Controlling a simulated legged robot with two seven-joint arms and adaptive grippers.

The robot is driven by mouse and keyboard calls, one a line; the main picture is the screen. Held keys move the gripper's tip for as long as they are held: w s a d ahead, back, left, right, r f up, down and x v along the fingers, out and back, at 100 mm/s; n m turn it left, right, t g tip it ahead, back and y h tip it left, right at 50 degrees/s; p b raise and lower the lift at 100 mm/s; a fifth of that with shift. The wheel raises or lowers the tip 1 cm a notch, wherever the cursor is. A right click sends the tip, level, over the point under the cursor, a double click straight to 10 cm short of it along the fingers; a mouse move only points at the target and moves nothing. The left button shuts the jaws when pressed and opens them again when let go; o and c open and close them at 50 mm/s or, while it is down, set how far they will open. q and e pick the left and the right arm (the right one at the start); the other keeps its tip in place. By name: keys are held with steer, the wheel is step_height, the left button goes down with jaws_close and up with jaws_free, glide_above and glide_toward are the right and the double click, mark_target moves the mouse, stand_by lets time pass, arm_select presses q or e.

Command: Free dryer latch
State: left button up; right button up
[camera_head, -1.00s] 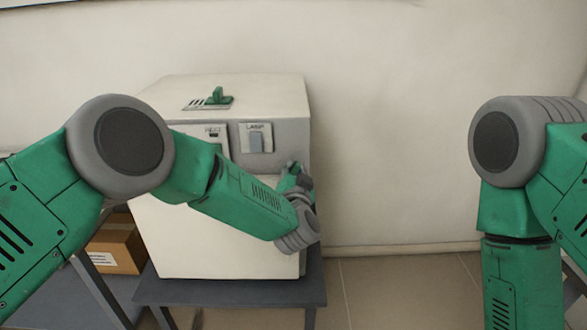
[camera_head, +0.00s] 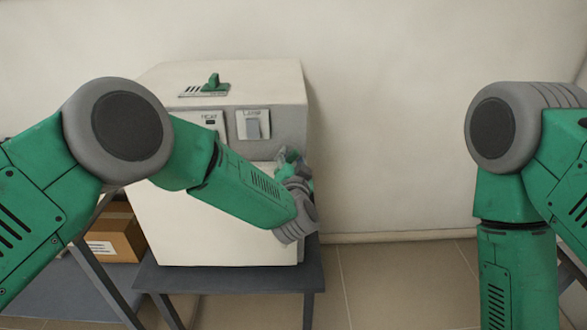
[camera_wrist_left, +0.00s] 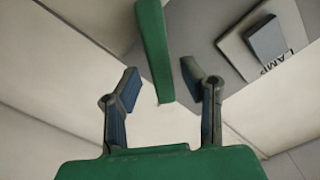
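The dryer (camera_head: 210,225) is a white box with a grey upper front strip, standing on a dark stand. In the left wrist view a green bar (camera_wrist_left: 152,45), which looks like the latch handle, hangs down from the top of the picture. My left gripper (camera_wrist_left: 160,73) is open, with one finger on each side of the bar's lower end and gaps visible on both sides. In the head view my left gripper (camera_head: 291,160) is at the dryer's right front edge, mostly behind my wrist, and the latch cannot be made out clearly there. My right gripper is out of view.
A lamp switch (camera_head: 253,125) and a heat panel (camera_head: 208,121) are on the dryer's front. A green slider (camera_head: 213,83) sits on its top. A cardboard box (camera_head: 118,235) lies lower left. The dark stand (camera_head: 230,279) carries the dryer. The floor to the right is clear.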

arm_select(q)
steer(key=s, duration=1.1)
steer(key=shift+s, duration=0.3)
steer(key=shift+f, duration=0.1)
